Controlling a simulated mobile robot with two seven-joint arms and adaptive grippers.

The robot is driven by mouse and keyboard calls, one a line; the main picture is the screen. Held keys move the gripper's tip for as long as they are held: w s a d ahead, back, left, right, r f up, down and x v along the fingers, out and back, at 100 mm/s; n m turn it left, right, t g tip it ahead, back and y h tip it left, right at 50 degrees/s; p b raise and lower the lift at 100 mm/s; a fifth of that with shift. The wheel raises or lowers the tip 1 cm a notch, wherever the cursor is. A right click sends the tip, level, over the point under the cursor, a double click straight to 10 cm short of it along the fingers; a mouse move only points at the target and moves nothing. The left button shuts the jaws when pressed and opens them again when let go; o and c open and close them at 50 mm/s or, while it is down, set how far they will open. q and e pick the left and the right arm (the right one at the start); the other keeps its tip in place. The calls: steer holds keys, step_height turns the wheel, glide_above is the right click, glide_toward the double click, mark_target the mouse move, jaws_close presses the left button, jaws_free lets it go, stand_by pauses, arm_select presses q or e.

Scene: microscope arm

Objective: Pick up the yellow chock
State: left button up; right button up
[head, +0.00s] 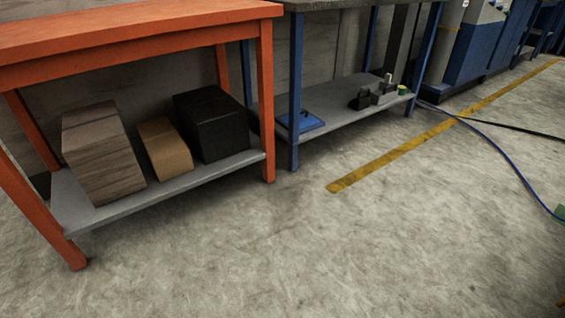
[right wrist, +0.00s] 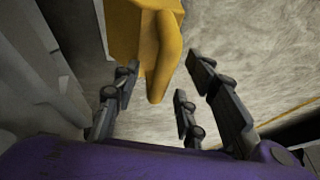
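The yellow chock (right wrist: 148,45) shows in the right wrist view, at the top middle, cut off by the upper edge. Its narrow lower end reaches down between the fingers of my right gripper (right wrist: 163,82). The fingers are spread apart, with a dark finger just left of the chock and others to its right with a gap. I cannot tell whether the left finger touches it. The chock does not show clearly in the head view. My left gripper is in neither view.
An orange table (head: 130,42) with boxes on its lower shelf stands at left in the head view. Beside it is a blue-legged bench (head: 294,100). Cables (head: 500,150) lie on the floor at right. The middle floor is clear. A grey surface (right wrist: 45,60) is close left in the wrist view.

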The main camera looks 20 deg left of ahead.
steer(key=shift+w+f, duration=0.15)
steer(key=shift+f, duration=0.4)
steer(key=shift+r, duration=0.15)
jaws_close()
steer(key=shift+w+d, duration=0.1)
